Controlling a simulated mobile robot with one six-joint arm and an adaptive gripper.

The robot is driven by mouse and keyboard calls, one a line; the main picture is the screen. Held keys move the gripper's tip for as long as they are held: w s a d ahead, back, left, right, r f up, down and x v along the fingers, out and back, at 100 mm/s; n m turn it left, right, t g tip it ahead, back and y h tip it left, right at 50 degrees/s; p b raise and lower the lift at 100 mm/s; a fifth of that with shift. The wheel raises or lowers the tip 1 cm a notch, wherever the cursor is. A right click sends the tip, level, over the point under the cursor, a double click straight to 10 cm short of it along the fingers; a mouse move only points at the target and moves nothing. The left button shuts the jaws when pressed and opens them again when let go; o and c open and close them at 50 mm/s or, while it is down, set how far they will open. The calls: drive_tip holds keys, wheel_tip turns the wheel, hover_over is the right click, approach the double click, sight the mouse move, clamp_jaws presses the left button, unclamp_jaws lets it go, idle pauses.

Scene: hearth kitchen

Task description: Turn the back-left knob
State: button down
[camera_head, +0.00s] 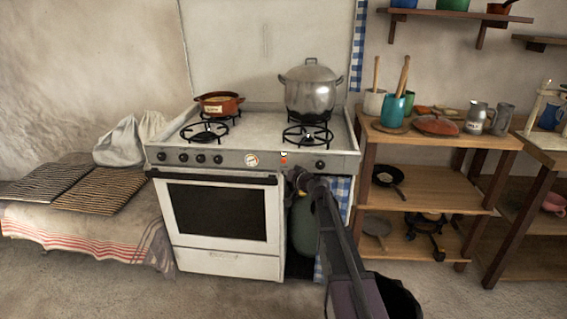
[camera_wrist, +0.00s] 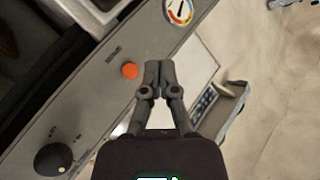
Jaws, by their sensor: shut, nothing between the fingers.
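The white stove (camera_head: 208,262) stands against the wall, with a grey control panel (camera_head: 235,160) along its front. Several black knobs (camera_head: 200,158) sit in a row at the panel's left, and one more black knob (camera_head: 320,165) is at its right end. I cannot tell which is the back-left knob; the markings are too small to read. My gripper (camera_head: 291,172) is just in front of the panel's right part. In the wrist view my gripper (camera_wrist: 158,68) is shut and empty, beside an orange-red round light (camera_wrist: 130,70). A black knob (camera_wrist: 52,158) shows at lower left, clear of the fingers.
A round dial (camera_wrist: 179,10) is on the panel. A lidded steel pot (camera_head: 311,92) stands on the back-right burner and a brown pot (camera_head: 219,104) on the back-left one. A wooden shelf unit (camera_head: 430,185) is at the right; open floor lies in front.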

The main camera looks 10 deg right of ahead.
drive_tip(key=shift+c, duration=1.2)
unclamp_jaws()
drive_tip(key=shift+a, duration=0.1)
drive_tip(key=shift+o, duration=0.4)
drive_tip(key=shift+w+a+f, duration=0.1)
drive_tip(key=shift+a, duration=0.2)
drive_tip(key=w+a+f+n+g+h+p, duration=0.1)
drive_tip(key=a+f+g+h+p, duration=0.2)
drive_tip(key=a, duration=0.7)
drive_tip(key=w+a+f+n+g+h+p, duration=0.1)
drive_tip(key=w+a+f+g+h+p, duration=0.15)
drive_tip(key=a, duration=0.85)
drive_tip(key=a+r+m+t+h+p, duration=0.1)
drive_tip(key=a+r+t+h+p, duration=0.2)
drive_tip(key=a+r+h, duration=0.4)
drive_tip(key=a+r+t, duration=0.1)
drive_tip(key=a+r, duration=0.2)
drive_tip(key=a, duration=0.4)
drive_tip(key=shift+s+a+m, duration=0.15)
drive_tip(key=shift+a+m, duration=0.05)
drive_tip(key=shift+m, duration=0.1)
drive_tip(key=shift+h, duration=0.25)
